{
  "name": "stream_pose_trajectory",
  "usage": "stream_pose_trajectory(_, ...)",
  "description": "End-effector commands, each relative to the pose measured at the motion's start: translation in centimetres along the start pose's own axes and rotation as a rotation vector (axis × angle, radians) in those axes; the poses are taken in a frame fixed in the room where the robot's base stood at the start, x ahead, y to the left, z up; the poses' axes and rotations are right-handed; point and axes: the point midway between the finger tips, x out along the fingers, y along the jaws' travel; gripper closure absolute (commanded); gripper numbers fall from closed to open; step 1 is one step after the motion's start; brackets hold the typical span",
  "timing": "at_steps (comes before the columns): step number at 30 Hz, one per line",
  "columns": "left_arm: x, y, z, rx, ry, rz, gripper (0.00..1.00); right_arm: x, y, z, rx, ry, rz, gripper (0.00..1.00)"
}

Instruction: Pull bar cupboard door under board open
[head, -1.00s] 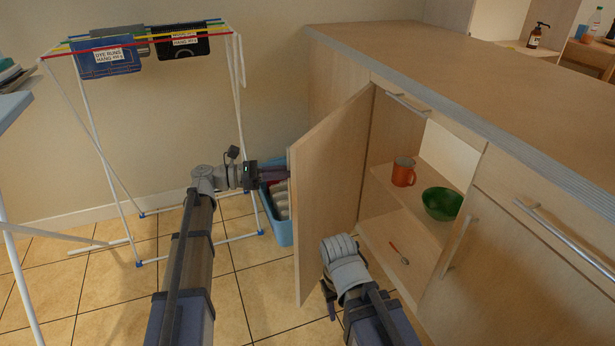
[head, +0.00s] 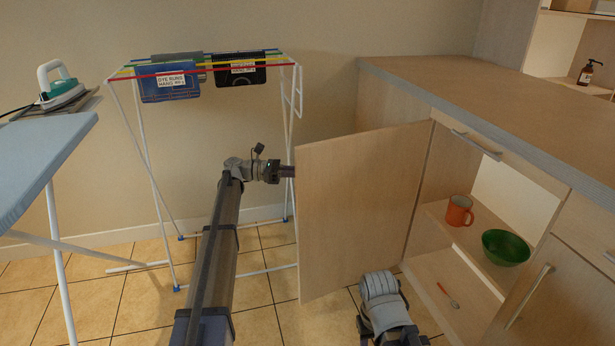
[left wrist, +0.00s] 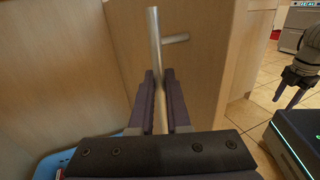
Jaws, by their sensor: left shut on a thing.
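The cupboard door (head: 360,205) under the wooden board (head: 480,105) stands wide open, swung out to the left. My left gripper (head: 287,172) is at the outer face of the door, near its free edge. In the left wrist view the fingers (left wrist: 159,105) are shut on the metal bar handle (left wrist: 153,45), which stands off the door on a short post. The door hides the handle in the head view. My right gripper (left wrist: 290,92) shows in the left wrist view, empty, with its fingers apart; in the head view its fingers are hidden.
Inside the cupboard, an orange mug (head: 459,211) and a green bowl (head: 505,247) stand on the shelf; a spoon (head: 447,295) lies below. A drying rack (head: 150,180) stands behind my left arm. An ironing board (head: 40,165) with an iron is at the far left.

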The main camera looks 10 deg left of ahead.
Motion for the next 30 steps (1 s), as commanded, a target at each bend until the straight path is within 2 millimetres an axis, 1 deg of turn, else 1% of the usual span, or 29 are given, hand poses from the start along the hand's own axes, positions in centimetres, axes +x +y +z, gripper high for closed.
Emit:
stream_pose_trajectory(10, 0.08, 0.04, 0.0, 0.0, 0.0, -0.002, 1.0, 0.0, 0.0, 0.0, 0.0, 0.0, 0.0, 0.5)
stream_pose_trajectory(11, 0.09, 0.04, 0.0, 0.0, 0.0, -0.002, 0.83, 0.0, 0.0, 0.0, 0.0, 0.0, 0.0, 0.5)
stream_pose_trajectory(18, 0.06, 0.04, 0.0, 0.0, 0.0, -0.001, 0.56, 0.0, 0.0, 0.0, 0.0, 0.0, 0.0, 0.5)
stream_pose_trajectory(26, 0.02, 0.03, 0.0, 0.0, 0.0, -0.001, 0.55, 0.0, 0.0, 0.0, 0.0, 0.0, 0.0, 0.5)
stream_pose_trajectory(30, -0.4, 0.07, 0.0, 0.0, 0.0, 0.0, 0.55, 0.0, 0.0, 0.0, 0.0, 0.0, 0.0, 0.5)
